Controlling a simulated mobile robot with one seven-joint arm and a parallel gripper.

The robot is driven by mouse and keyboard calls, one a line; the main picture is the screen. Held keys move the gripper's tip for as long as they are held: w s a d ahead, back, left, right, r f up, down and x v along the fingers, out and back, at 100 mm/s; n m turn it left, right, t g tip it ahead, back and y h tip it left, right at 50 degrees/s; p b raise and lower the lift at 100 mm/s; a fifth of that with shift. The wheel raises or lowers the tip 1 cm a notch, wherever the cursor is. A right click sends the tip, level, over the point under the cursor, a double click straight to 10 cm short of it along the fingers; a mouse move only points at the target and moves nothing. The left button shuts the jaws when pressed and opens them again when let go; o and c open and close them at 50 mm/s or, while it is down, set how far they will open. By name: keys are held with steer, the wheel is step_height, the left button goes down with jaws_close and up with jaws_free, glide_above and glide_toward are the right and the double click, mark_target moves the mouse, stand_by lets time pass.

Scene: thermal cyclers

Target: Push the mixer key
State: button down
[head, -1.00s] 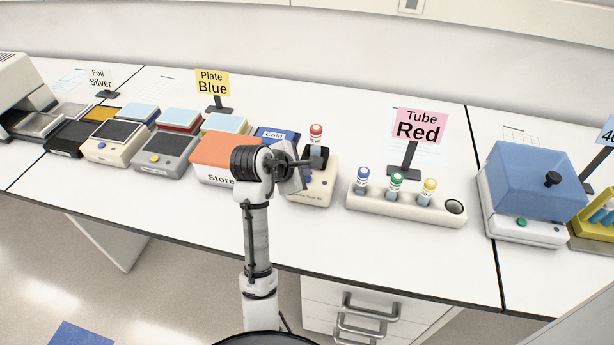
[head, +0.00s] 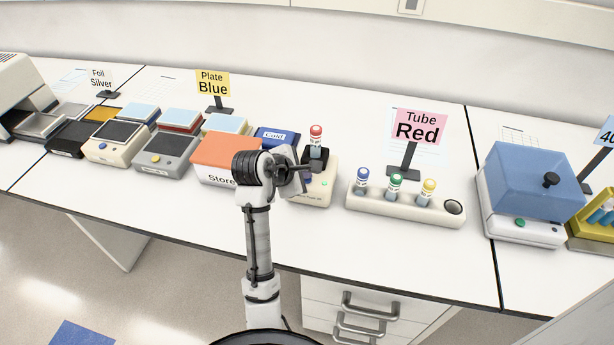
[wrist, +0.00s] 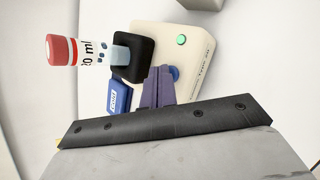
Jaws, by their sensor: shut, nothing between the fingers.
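The mixer is a cream box (head: 316,196) with a black holder that carries a red-capped tube (head: 316,138). The tube (wrist: 75,51) lies across the upper left of that view, seated in the black holder (wrist: 132,55). My gripper (head: 306,167) is shut and empty over the mixer's left side.
A blue Cold block (head: 276,136) and an orange-topped Store box (head: 226,152) stand left of the mixer. A cream rack (head: 390,205) with blue-, green- and yellow-capped tubes stands to its right. A blue-lidded machine (head: 535,180) is further right. The bench front is clear.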

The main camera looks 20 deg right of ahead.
steer(key=shift+r, duration=0.1)
steer(key=shift+r+p, duration=0.4)
steer(key=shift+p, duration=0.7)
steer(key=shift+f, duration=0.1)
step_height(320, 180, up, 3)
steer(key=p, duration=0.3)
steer(key=shift+p, duration=0.35)
step_height(320, 180, up, 3)
steer(key=shift+r, duration=0.1)
stand_by(0.6)
